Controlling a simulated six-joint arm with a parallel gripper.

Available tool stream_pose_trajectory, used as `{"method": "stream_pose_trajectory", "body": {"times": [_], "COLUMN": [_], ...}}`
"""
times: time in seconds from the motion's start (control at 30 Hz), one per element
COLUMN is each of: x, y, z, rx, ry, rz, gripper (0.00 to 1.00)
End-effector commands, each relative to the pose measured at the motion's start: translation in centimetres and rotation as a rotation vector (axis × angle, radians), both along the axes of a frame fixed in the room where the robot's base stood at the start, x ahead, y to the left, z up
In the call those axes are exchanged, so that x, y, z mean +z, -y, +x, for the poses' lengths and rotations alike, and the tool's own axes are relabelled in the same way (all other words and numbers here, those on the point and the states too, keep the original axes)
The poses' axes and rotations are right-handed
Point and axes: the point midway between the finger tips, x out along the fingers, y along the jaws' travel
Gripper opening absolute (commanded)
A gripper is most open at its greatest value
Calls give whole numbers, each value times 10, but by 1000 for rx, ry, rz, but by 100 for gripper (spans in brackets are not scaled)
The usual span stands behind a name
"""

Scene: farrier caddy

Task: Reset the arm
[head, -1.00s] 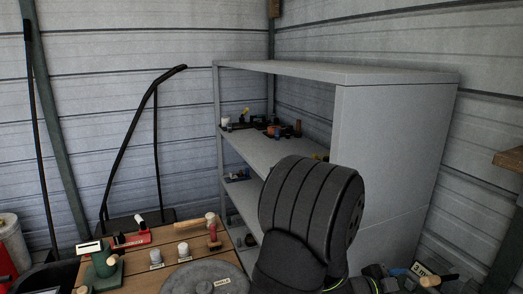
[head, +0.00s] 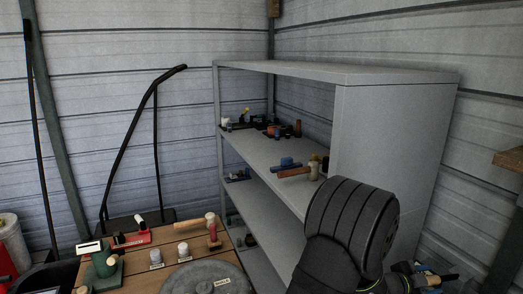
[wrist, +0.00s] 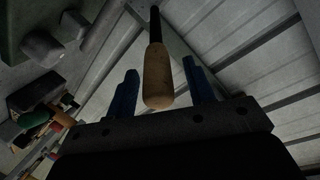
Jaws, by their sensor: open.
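My gripper (wrist: 160,85) shows in the wrist view with its two blue fingers apart. A tan handle (wrist: 157,82) with a dark shaft appears between the fingers, with a gap on each side. I cannot tell its depth, and nothing is clasped. In the head view my dark arm rises at lower right in front of the grey shelf unit (head: 395,95). I cannot make out the gripper there.
A wooden table (head: 140,262) at lower left holds a wooden-handled hammer (head: 198,224), a red tool (head: 131,240) and two whitish pots. A blue item (head: 285,163) and a wooden-handled tool (head: 296,172) lie on the middle shelf. Corrugated walls stand behind.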

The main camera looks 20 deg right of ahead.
Motion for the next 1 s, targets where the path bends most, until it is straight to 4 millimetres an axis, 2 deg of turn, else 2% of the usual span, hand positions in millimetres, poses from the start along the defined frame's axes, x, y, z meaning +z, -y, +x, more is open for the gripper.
{"method": "stream_pose_trajectory", "body": {"times": [0.1, 0.4, 0.87, 1.0], "x": [-6, -24, -27, -26], "y": [24, 15, 14, 7], "z": [-4, -3, -3, -1], "rx": [-1, -3, -2, 3], "ry": [0, -3, -2, -15], "rz": [0, -94, -118, -119], "gripper": [49, 49, 49, 49]}}
